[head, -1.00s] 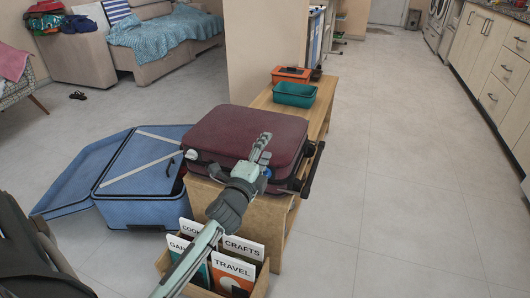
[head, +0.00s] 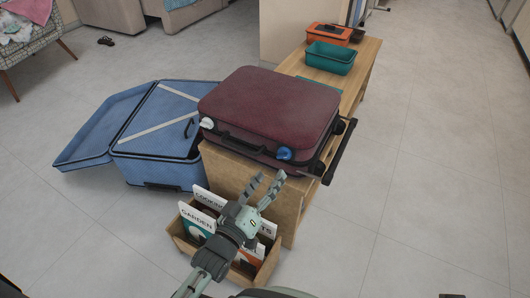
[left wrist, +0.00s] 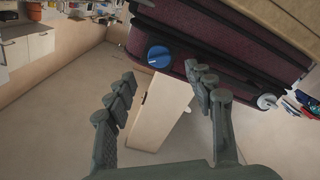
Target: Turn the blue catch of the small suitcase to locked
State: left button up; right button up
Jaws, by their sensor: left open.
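The small maroon suitcase (head: 270,108) lies flat and closed on a wooden bench. Its blue catch (head: 284,154) is on the front side near the right corner, and a white catch (head: 207,123) is near the left corner. My left gripper (head: 271,189) is open and empty, in front of and below the blue catch, apart from it. In the left wrist view the blue catch (left wrist: 159,56) shows beyond and between the open fingers (left wrist: 164,105), with the white catch (left wrist: 266,101) at the right. My right gripper is not in view.
An open blue suitcase (head: 160,135) stands on the floor to the left. A wooden box of books (head: 262,268) stands below my left gripper. A teal bin (head: 331,57) and an orange box (head: 321,36) sit on the wooden bench (head: 357,75) behind. The floor to the right is clear.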

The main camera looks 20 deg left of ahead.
aim_at(282, 158)
pick_arm(q)
jog(key=w, duration=0.3)
jog(key=w+d, duration=0.1)
jog(key=w, duration=0.2)
jog(key=shift+d, duration=0.15)
jog(key=shift+w+d, duration=0.1)
jog(key=shift+w, duration=0.55)
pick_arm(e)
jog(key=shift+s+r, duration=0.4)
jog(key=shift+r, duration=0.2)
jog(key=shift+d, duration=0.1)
pick_arm(q)
jog(key=c, duration=1.2)
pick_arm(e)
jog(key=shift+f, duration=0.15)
